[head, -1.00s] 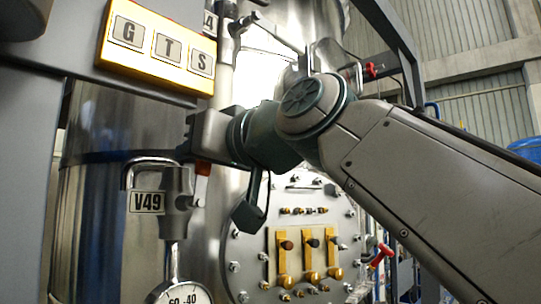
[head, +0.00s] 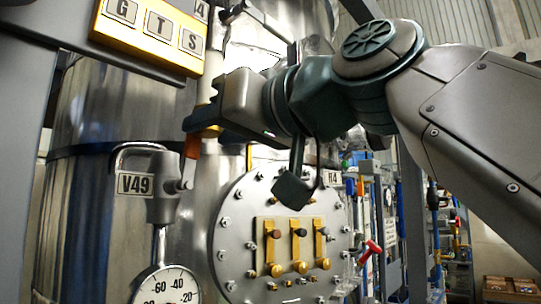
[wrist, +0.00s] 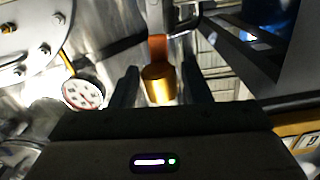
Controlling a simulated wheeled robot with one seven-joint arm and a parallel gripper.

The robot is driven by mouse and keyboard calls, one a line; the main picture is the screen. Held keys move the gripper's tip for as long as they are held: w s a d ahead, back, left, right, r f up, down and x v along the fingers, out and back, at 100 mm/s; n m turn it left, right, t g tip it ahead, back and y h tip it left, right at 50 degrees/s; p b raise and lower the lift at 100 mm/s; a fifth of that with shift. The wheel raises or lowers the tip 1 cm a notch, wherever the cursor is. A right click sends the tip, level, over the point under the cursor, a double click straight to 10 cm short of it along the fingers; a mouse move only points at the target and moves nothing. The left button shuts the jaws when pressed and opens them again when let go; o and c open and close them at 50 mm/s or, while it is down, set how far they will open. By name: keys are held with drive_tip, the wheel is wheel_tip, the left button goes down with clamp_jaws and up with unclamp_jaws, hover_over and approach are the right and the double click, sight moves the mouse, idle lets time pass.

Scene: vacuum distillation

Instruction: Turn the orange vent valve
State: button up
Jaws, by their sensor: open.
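The orange vent valve handle (head: 192,146) shows in the head view as a short orange piece just under the tip of my gripper (head: 198,122), beside the grey valve body labelled V49 (head: 163,188). In the wrist view an orange bar (wrist: 158,48) ends in a gold-orange round knob (wrist: 158,86). The knob appears between the two dark fingers of my gripper (wrist: 160,82), with a gap on each side. My gripper is open. I cannot tell how deep the knob sits between the fingers.
A round gauge (head: 166,287) hangs below V49. A yellow panel marked G, T, S (head: 150,35) is at upper left. A bolted flange with brass fittings (head: 240,215) is right of the valve on the steel vessel. A red-handled valve (head: 370,252) stands farther right.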

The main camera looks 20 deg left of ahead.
drive_tip(key=b+v, duration=0.1)
drive_tip(key=v, duration=0.5)
drive_tip(key=shift+s+d, duration=0.2)
drive_tip(key=shift+d, duration=0.15)
